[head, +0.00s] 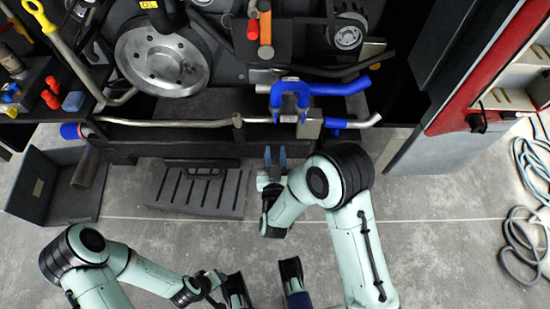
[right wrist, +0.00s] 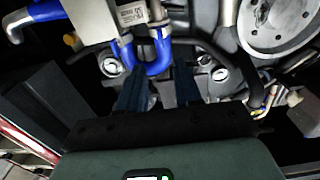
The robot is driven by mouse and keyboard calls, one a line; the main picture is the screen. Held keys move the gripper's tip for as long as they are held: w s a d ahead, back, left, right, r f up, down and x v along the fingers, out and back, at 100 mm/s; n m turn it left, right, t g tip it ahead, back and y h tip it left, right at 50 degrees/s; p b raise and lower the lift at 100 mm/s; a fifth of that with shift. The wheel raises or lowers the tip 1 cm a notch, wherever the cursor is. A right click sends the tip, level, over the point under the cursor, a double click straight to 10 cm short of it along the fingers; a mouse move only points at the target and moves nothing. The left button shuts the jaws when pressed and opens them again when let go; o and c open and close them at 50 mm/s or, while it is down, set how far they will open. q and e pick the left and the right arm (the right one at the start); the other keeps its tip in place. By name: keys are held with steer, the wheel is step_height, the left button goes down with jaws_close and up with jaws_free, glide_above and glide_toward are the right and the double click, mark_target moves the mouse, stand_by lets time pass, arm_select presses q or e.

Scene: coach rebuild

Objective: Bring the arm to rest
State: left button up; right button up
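My right arm reaches up from the lower right in the head view. Its gripper (head: 275,154) points at the machine, with two dark blue fingers apart and nothing seen between them. In the right wrist view the fingers (right wrist: 160,80) also stand apart, and the left one overlaps a blue U-shaped hose (right wrist: 158,66) behind it. In the head view that blue hose (head: 290,88) lies above the fingertips, apart from them in the picture. My left arm (head: 92,262) is folded low at the left. Its gripper (head: 236,291) is partly visible near the bottom edge; its fingers are unclear.
The engine bay fills the top, with a large pulley (head: 163,58) and a metal pipe (head: 170,123) along its front. A black open bin (head: 38,187) and a slotted dark panel (head: 200,190) are on the floor. A coiled hose (head: 520,225) lies right. Floor between is bare.

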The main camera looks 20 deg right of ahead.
arm_select(q)
steer(key=shift+s, duration=0.1)
arm_select(e)
steer(key=shift+v, duration=0.9)
steer(key=s+d+f+g+y, duration=0.25)
steer(key=s+f+g, duration=0.4)
steer(key=f, duration=0.55)
steer(key=s+d+f+g+y, duration=0.25)
steer(key=s+f+g, duration=0.4)
steer(key=f, duration=0.65)
steer(key=s+a+f+m+g+y, duration=0.1)
steer(key=s+a+f+g+y, duration=0.15)
steer(key=s, duration=0.95)
arm_select(q)
steer(key=s+d+r+g+p, duration=0.1)
steer(key=s+r+p, duration=0.1)
steer(key=r+p, duration=0.6)
steer(key=s+d+r+g+p, duration=0.1)
steer(key=s+r+p, duration=0.2)
steer(key=r+p, duration=0.6)
steer(key=shift+d+r+m+g+h, duration=0.15)
steer(key=shift+d+m+g+h, duration=0.15)
steer(key=shift+h, duration=0.1)
arm_select(e)
steer(key=s+a+r+g, duration=0.1)
steer(key=s+r, duration=0.1)
steer(key=r, duration=0.6)
steer(key=s+a+r+g+y, duration=0.1)
steer(key=s+r+g, duration=0.1)
steer(key=r, duration=0.7)
